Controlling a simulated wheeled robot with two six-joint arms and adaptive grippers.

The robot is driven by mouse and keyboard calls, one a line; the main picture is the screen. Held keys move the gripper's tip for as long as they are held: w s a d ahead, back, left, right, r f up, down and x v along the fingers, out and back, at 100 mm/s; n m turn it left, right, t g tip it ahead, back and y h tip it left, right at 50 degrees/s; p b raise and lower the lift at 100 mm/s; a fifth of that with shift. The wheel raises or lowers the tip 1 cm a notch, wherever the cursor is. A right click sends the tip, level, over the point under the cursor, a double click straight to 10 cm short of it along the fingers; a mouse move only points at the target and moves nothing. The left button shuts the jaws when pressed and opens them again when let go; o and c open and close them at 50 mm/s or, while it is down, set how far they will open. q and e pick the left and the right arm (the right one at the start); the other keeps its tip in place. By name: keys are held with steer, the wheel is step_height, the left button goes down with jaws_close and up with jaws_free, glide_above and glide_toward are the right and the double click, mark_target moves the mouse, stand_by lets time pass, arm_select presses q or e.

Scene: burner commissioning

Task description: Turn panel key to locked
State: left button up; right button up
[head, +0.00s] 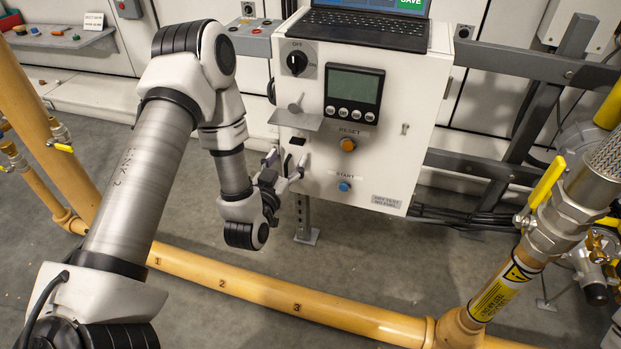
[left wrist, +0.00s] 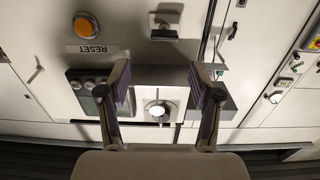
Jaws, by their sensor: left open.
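The white control panel (head: 375,165) stands in the middle of the head view. A small grey key (head: 297,103) shows on its left side, just above a grey ledge (head: 292,119). Which position the key points to cannot be read. My left gripper (head: 286,164) is open and empty in front of the panel's lower left, below the ledge in the picture; its spread fingers also show in the wrist view (left wrist: 160,88).
A black OFF/ON knob (head: 297,62), a display (head: 353,93), an orange RESET button (head: 348,145) and a blue START button (head: 344,186) surround the area. A laptop (head: 368,25) rests on top. A yellow pipe (head: 270,292) runs low in front.

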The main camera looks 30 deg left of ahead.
mark_target(296, 143)
arm_select(q)
steer(key=b+x, duration=0.1)
steer(key=x, duration=0.1)
steer(key=f+x, duration=0.1)
steer(key=x, duration=0.2)
steer(key=b+x, duration=0.1)
steer(key=x, duration=0.2)
steer(key=shift+a+f+b, duration=0.15)
steer(key=shift+a+b, duration=0.1)
steer(key=shift+b, duration=0.1)
steer(key=shift+s, duration=0.1)
arm_select(e)
step_height(296, 143, down, 5)
steer(key=shift+s+r, duration=0.1)
steer(key=shift+r, duration=0.05)
arm_select(q)
steer(key=c, duration=1.1)
